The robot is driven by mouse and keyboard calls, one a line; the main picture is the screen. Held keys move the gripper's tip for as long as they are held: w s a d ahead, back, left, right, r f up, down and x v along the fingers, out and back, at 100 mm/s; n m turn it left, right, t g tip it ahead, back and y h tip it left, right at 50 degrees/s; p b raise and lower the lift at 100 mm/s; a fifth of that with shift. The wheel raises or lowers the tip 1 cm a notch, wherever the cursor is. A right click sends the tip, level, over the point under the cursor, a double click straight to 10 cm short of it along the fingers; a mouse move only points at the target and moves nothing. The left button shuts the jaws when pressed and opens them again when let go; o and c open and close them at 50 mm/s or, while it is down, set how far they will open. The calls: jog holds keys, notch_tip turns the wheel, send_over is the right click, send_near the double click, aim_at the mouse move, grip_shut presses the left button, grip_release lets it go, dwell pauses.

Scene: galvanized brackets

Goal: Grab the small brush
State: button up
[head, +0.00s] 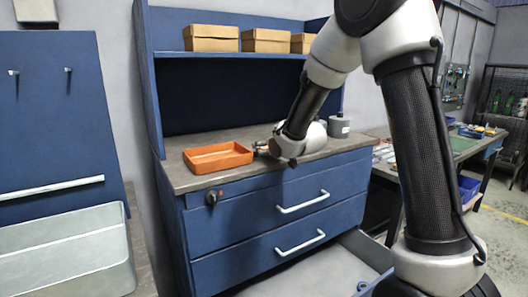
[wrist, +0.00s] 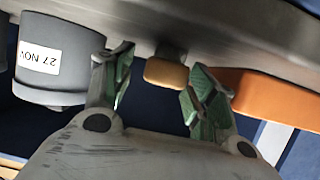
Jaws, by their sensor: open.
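My gripper (head: 262,147) is low over the grey worktop, just right of the orange tray. In the wrist view my gripper (wrist: 160,76) is open, with one green-padded finger on each side of a small tan block-like piece (wrist: 166,72). This piece appears to be part of the small brush; its full shape is not clear. It lies between the fingers, with a visible gap on each side. I cannot make out the brush in the head view, where my arm and gripper cover that spot.
An orange tray (head: 190,162) stands left of my gripper. A grey canister (head: 339,128) stands to the right, close to the arm; its dated label shows in the wrist view (wrist: 39,57). A shelf (head: 225,55) with cardboard boxes hangs above. The worktop's front edge is near.

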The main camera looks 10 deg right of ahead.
jog(key=shift+w+f, duration=0.15)
jog(key=shift+w, duration=0.1)
jog(key=c, duration=1.1)
